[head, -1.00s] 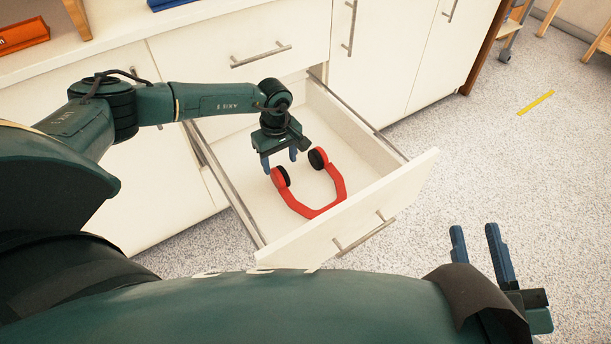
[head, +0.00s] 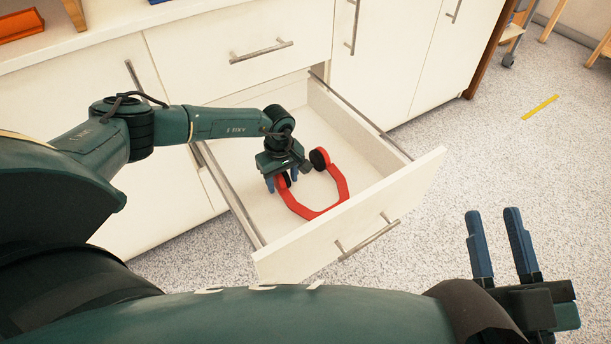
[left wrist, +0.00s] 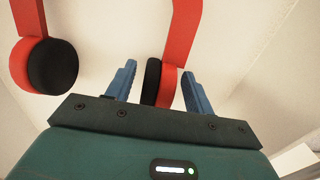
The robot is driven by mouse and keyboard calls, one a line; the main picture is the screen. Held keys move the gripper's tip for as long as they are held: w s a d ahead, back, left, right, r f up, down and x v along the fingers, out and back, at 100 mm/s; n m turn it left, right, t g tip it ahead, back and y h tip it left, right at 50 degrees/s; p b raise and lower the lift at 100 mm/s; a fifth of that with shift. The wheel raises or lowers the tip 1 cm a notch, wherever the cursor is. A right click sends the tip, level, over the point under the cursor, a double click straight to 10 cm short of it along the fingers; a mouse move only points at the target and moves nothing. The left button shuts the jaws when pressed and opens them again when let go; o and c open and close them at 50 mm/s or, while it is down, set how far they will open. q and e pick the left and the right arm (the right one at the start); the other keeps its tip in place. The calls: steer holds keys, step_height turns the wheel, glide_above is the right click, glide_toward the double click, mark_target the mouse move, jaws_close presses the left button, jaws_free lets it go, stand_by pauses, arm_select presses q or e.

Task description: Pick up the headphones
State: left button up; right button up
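The red headphones (head: 318,213) with black ear pads lie in the open white drawer (head: 240,205), their band toward the drawer front. My left gripper (head: 282,185) is down in the drawer at the left ear cup. In the left wrist view, one ear cup (left wrist: 168,85) stands between the two blue fingers of my left gripper (left wrist: 160,90), which are open with a gap on the right side. The other ear cup (left wrist: 45,65) is outside the fingers, to the left. My right gripper (head: 503,245) is open and empty over the floor at right.
The drawer's front panel (head: 400,205) and side walls surround the headphones. White cabinets (head: 385,60) stand behind. An orange tray (head: 18,24) sits on the counter at upper left.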

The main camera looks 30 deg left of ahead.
arm_select(q)
steer(key=c, duration=1)
steer(key=shift+r, duration=0.25)
step_height(320, 180, up, 9)
steer(key=p, duration=0.4)
steer(key=shift+r, duration=0.3)
arm_select(e)
steer(key=shift+s+d+f+g+h, duration=0.15)
steer(key=shift+f+g+h, duration=0.1)
steer(key=shift+f+h, duration=0.15)
steer(key=shift+s+d+f+g+h, duration=0.1)
steer(key=shift+f+g+h, duration=0.15)
steer(key=shift+f+h, duration=0.1)
